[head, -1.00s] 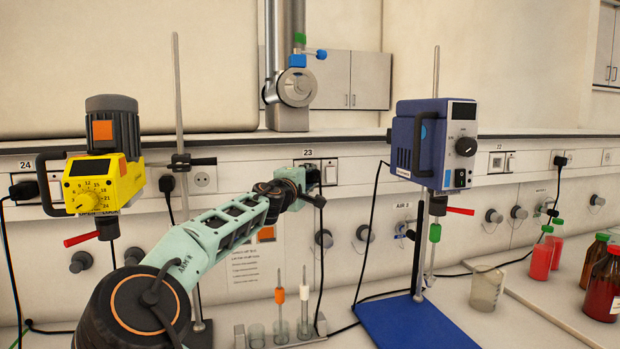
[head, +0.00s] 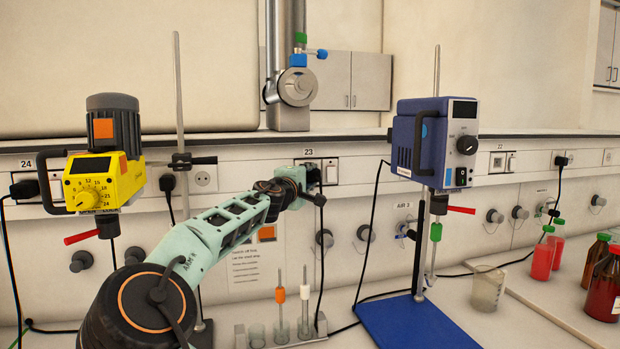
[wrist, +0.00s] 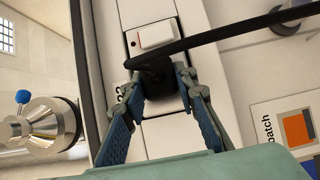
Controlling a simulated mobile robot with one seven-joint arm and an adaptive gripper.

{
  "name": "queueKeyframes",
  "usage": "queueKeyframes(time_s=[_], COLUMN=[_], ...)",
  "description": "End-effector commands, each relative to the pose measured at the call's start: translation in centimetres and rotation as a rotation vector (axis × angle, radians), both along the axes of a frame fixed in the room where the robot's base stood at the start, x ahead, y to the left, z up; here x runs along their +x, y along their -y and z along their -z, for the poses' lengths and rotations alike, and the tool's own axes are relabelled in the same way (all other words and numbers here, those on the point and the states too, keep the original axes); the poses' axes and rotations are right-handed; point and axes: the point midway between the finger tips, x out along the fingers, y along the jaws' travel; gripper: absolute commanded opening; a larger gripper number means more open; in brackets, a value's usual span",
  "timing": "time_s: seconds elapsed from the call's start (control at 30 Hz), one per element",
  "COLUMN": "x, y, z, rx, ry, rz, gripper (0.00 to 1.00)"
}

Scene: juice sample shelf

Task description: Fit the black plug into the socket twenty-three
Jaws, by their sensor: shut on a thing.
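My gripper (head: 309,184) is at the wall rail, under the label 23. In the wrist view its two fingers (wrist: 160,82) are shut on the black plug (wrist: 153,73), whose black cable runs off to the upper right. In the head view the plug (head: 320,199) is mostly hidden by my gripper. Socket twenty-three (head: 330,163) sits in the rail with a white switch beside it; the switch (wrist: 149,38) also shows in the wrist view. The plug covers the socket's face; I cannot tell how deep it sits.
A yellow stirrer motor (head: 100,180) stands left and a blue stirrer (head: 435,145) on a blue base stands right. Glass tubes (head: 280,320) stand below my arm. A beaker (head: 487,288) and red bottles (head: 603,285) are at the right. Other plugs sit in the rail.

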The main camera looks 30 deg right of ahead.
Motion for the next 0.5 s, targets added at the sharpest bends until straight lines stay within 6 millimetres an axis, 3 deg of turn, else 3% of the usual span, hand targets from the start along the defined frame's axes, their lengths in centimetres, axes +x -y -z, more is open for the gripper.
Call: queueKeyframes(time_s=[0.03,0.07,0.23,0.5], x=[0.02,0.02,0.02,0.0], y=[-0.04,-0.03,-0.03,-0.04], z=[-0.12,-0.12,-0.1,-0.02], rx=[-0.002,-0.002,-0.002,0.0], ry=[0.001,0.001,0.001,0.0], rz=[-0.001,-0.001,-0.001,0.0], gripper=[0.0,0.28,0.46,0.47])
